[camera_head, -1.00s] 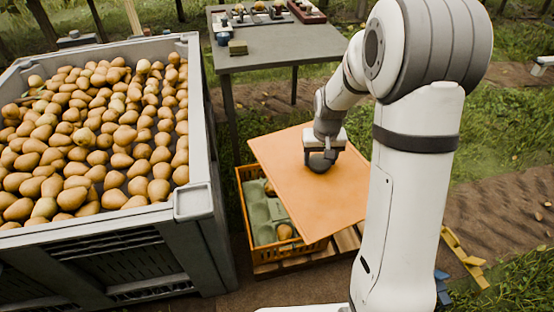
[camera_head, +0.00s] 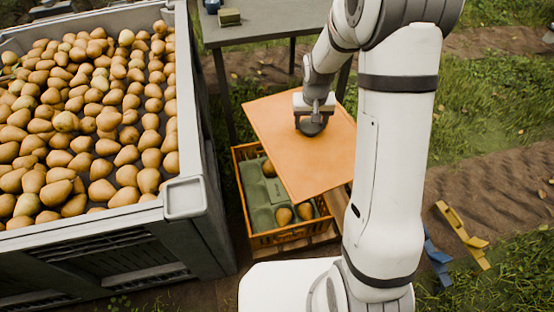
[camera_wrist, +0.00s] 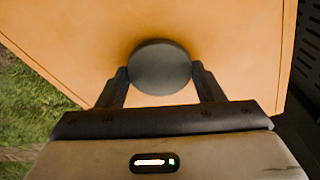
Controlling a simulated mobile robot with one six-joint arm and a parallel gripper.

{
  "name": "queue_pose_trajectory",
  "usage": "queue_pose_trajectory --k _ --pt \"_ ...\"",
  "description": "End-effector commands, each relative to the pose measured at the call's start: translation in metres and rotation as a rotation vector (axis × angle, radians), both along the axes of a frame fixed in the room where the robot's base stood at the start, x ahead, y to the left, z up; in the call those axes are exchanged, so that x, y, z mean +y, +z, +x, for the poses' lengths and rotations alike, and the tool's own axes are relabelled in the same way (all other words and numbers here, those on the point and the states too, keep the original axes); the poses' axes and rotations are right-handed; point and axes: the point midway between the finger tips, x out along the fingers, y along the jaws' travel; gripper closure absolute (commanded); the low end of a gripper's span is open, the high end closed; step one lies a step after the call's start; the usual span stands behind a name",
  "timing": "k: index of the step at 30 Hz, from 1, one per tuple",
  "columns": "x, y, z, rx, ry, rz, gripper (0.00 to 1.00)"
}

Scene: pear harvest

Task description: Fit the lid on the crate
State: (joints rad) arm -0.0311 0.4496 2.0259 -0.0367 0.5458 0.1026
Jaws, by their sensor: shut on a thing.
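The orange lid (camera_head: 302,158) is a flat board with a round dark knob in its middle. My gripper (camera_head: 311,122) is shut on the knob. The wrist view shows the dark round knob (camera_wrist: 160,66) between my two fingers (camera_wrist: 160,84). The lid is tilted and turned askew, above and partly over the orange crate (camera_head: 283,237). The crate's left side and front corner show, with a green moulded tray (camera_head: 259,216) and several pears inside. The lid hides the crate's back right part.
A large grey bin (camera_head: 184,199) full of pears stands at the left. A grey table (camera_head: 265,25) is behind the crate. Blue (camera_head: 438,258) and yellow (camera_head: 464,237) pieces lie on the ground at the right. The crate rests on wooden slats.

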Motion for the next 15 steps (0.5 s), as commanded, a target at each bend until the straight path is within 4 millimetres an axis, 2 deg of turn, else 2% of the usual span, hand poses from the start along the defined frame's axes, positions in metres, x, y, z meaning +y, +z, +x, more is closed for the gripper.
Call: queue_pose_trajectory --k 1,3,9,12,15 --pt "0.011 -0.021 0.003 0.009 -0.011 -0.004 0.71" --pt "0.025 -0.05 0.007 0.01 -0.036 -0.009 0.71" --pt "0.067 -0.127 0.008 0.004 -0.103 -0.007 0.71" --pt "0.083 -0.155 0.005 0.003 -0.128 0.0 0.71" --pt "0.093 -0.173 0.002 0.0 -0.143 0.007 0.71"
